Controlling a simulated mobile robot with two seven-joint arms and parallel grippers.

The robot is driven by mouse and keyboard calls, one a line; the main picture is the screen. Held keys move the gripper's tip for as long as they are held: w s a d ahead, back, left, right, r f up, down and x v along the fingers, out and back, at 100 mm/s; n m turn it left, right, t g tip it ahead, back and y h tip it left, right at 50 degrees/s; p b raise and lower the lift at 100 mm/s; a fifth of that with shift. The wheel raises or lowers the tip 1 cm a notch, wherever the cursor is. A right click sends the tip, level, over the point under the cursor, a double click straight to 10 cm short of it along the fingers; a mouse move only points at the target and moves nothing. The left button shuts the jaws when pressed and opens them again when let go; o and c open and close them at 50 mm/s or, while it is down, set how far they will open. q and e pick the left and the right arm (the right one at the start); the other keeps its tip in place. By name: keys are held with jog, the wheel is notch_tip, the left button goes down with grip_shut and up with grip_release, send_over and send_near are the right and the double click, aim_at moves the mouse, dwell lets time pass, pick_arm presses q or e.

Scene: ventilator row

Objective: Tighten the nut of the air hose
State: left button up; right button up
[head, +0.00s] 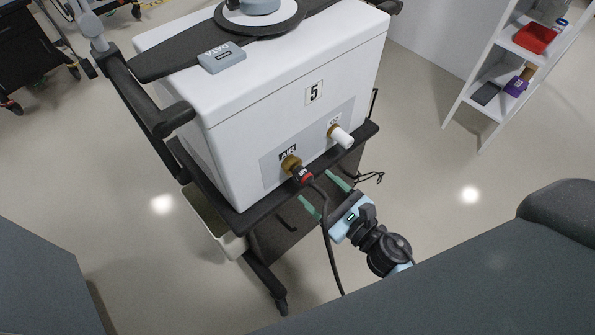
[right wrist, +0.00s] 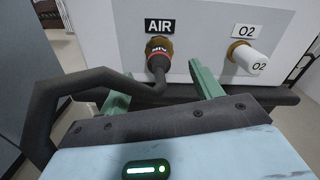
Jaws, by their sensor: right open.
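The air hose nut (head: 302,176), black with a red ring, sits at the brass AIR port (head: 290,163) on the white ventilator marked 5. It also shows under the AIR label in the right wrist view (right wrist: 158,58). The black air hose (head: 328,235) hangs down from the nut. My right gripper (head: 319,191) is open and empty, with green fingers pointing at the ventilator, just below and in front of the nut. In the right wrist view the fingers are apart, and the nut shows beyond them, between them and nearer the left finger. My left gripper is not in view.
A white-capped O2 port (head: 341,136) is right of the AIR port. A black cart shelf edge (head: 240,226) runs below the ventilator's front. A white shelf unit (head: 487,75) stands at the upper right. The floor between is clear.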

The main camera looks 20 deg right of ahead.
aim_at(299, 172)
jog(key=x, duration=0.6)
jog(key=shift+p, duration=0.4)
jog(key=shift+w+a, duration=0.3)
jog(key=shift+w, duration=0.35)
jog(key=shift+c, duration=0.4)
jog(key=c, duration=0.9)
jog(key=shift+c, duration=0.2)
